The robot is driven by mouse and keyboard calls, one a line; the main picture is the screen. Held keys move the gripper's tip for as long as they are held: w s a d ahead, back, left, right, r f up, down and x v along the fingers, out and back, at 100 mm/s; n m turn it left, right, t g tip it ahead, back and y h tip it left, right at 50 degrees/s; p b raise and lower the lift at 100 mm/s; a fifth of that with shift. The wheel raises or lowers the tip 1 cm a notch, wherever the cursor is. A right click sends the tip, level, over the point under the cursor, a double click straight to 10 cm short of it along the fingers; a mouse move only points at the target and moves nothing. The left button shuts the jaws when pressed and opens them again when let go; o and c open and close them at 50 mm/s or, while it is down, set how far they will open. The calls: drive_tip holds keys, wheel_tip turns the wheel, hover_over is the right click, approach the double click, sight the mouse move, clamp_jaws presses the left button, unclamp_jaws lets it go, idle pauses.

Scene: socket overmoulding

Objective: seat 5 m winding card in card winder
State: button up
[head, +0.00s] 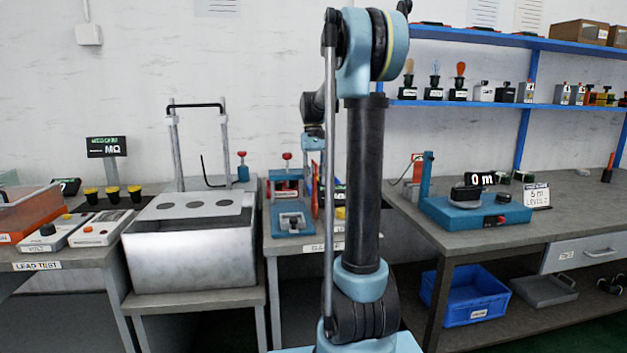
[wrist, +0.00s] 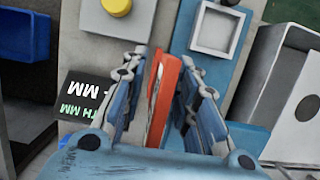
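The winding card (wrist: 168,88), thin and orange-red with a paler side, stands on edge between the two fingers of my gripper (wrist: 164,66) in the wrist view. The fingers appear closed on it from both sides. In the head view a thin strip of the card (head: 315,201) shows beside my arm, over the middle bench; my gripper is mostly hidden behind the arm there. The card winder (head: 474,208) looks to be the blue machine on the right bench, with a dark round part on top, a "0 m" display (head: 481,179) and a "5 m" sign (head: 538,196).
A blue and red bench fixture (head: 290,219) stands left of the card. A grey tank (head: 190,245) with round openings is further left. Blue shelves (head: 480,105) hang above the right bench, and a blue bin (head: 466,297) lies below it. The right bench has bare room around the winder.

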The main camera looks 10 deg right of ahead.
drive_tip(key=v, duration=1.2)
